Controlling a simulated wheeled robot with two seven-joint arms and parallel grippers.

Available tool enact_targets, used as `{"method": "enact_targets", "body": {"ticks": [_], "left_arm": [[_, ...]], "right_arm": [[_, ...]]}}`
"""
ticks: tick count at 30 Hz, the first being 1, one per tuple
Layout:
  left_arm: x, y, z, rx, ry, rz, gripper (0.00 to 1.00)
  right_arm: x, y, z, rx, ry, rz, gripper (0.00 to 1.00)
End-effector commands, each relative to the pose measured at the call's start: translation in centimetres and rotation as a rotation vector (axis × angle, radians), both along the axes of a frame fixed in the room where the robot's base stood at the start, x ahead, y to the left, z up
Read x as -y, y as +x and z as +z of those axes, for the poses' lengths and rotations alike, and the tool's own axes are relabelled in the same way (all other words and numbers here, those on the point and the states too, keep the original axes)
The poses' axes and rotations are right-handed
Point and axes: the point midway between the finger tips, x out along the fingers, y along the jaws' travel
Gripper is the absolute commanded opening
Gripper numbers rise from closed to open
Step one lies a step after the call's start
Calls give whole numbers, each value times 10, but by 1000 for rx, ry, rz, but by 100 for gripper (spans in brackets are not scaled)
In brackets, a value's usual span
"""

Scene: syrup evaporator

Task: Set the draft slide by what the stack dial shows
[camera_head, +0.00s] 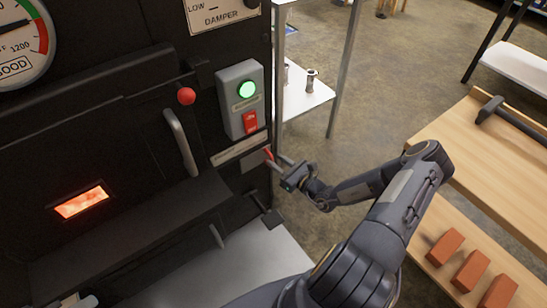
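The stack dial (22,46) is cut off at the top left. Its black needle points right and slightly up, toward where the green band meets the red band, above "1200". A red ball knob (186,96) sits on a rod on the black front. I cannot tell for sure which part is the draft slide. My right gripper (278,160) is by the right edge of the black front, below the switch box. Its fingers are apart, with a small red piece at their tips; I cannot tell if they touch it. My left gripper is not in view.
The switch box (240,112) has a lit green lamp and a red switch. A damper plate (221,14) is above. A fire window (82,202) glows beside a door handle (180,142). A wooden bench (485,150) and several bricks (471,270) are at right.

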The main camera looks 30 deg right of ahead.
Motion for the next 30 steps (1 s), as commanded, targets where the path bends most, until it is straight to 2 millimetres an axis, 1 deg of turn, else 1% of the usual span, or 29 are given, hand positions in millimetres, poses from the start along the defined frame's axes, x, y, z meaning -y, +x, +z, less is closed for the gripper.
{"method": "enact_targets", "body": {"ticks": [1,3,6,10,14,27,29,30], "left_arm": [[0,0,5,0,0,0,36],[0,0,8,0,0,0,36],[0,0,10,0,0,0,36],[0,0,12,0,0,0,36],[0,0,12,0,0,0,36],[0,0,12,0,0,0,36],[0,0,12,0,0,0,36],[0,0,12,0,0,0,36]], "right_arm": [[4,-10,2,-3,0,-3,30],[7,-22,2,-2,0,-4,30],[11,-36,2,-2,0,-3,30],[14,-47,2,-1,0,-1,30],[15,-51,1,0,0,-1,30],[14,-50,1,0,0,0,30],[13,-50,3,3,-6,8,30],[11,-49,8,8,-20,26,30]]}}
